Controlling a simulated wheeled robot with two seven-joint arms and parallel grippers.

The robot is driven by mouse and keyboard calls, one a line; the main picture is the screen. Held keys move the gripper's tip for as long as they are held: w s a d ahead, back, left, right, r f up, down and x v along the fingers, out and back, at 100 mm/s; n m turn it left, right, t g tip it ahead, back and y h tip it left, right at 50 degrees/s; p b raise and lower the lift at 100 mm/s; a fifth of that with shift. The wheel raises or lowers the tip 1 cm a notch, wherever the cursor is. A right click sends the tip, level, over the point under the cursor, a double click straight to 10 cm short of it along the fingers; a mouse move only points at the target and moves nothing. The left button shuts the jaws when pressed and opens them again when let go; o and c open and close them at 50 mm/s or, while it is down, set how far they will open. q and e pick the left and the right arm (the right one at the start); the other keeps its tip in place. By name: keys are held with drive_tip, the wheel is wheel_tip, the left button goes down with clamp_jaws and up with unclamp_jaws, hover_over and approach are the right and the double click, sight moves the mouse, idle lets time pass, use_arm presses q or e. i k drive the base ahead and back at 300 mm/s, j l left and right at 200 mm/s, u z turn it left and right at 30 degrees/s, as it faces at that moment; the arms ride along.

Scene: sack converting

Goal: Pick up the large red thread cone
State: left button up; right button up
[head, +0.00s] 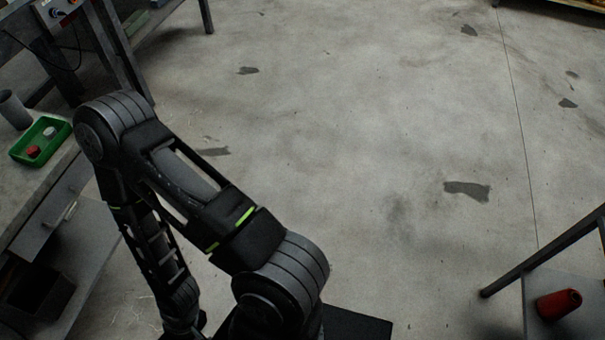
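A red thread cone (558,304) lies tilted on its side at the lower right, on a grey surface (540,279) beside a dark metal frame. A smaller red item (33,152) sits in a green tray (58,127) at the left, too small to make out clearly. One of my arms bends across the lower left and middle, far from the cone at the right. Neither of my grippers shows in the view.
A grey bench (50,181) with a drawer stands at the left and holds the tray and a grey cup (14,108). A dark bin (38,291) sits below it. The dark frame (545,250) edges the lower right. The stained concrete floor (370,110) between is clear.

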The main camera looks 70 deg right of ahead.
sight(553, 308)
drive_tip(key=z, duration=5.25)
